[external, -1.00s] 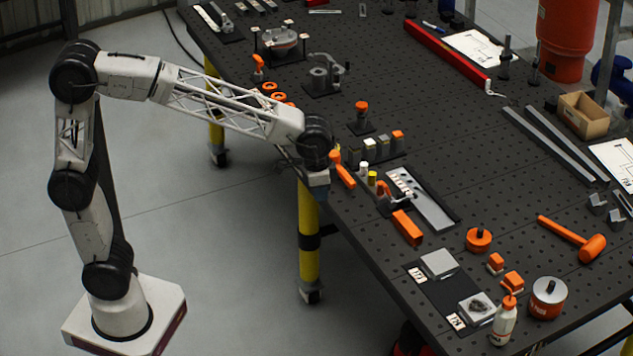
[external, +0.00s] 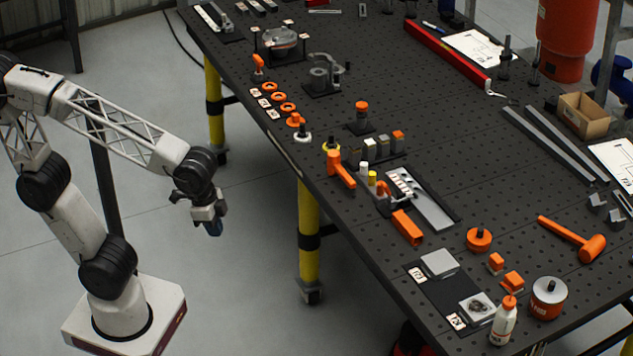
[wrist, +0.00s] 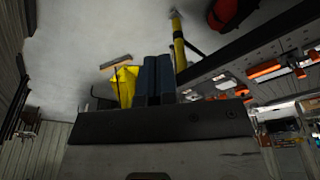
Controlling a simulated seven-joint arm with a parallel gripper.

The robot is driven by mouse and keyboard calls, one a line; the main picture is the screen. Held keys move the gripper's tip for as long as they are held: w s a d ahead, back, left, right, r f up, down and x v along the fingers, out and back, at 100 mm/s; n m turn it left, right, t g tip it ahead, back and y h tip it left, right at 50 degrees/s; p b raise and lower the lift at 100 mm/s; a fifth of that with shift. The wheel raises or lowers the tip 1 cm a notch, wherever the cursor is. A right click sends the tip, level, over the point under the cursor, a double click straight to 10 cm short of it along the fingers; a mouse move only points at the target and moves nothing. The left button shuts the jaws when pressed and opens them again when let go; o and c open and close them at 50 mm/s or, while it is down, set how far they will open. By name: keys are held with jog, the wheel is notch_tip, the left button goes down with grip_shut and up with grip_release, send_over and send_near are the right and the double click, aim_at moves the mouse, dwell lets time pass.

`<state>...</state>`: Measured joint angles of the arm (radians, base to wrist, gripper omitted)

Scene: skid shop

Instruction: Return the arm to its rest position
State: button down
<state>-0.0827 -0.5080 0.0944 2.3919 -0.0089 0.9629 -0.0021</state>
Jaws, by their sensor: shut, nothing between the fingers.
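My gripper (external: 214,227) hangs over the bare floor to the left of the table, clear of its edge. It points down and is shut with nothing in it. In the wrist view its two dark fingers (wrist: 154,78) stand side by side, pressed together.
The dark perforated table (external: 440,130) carries orange rings (external: 279,96), an orange-handled mallet (external: 575,238), a white bottle (external: 504,322) and several fixtures. Yellow table legs (external: 309,240) stand right of my gripper. The floor (external: 220,300) between base and table is free.

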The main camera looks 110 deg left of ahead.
jog(key=s+d+f+m, duration=0.1)
jog(key=s+d+f, duration=0.2)
jog(key=s, duration=0.4)
jog(key=shift+s+d+f, duration=0.15)
jog(key=shift+s, duration=0.15)
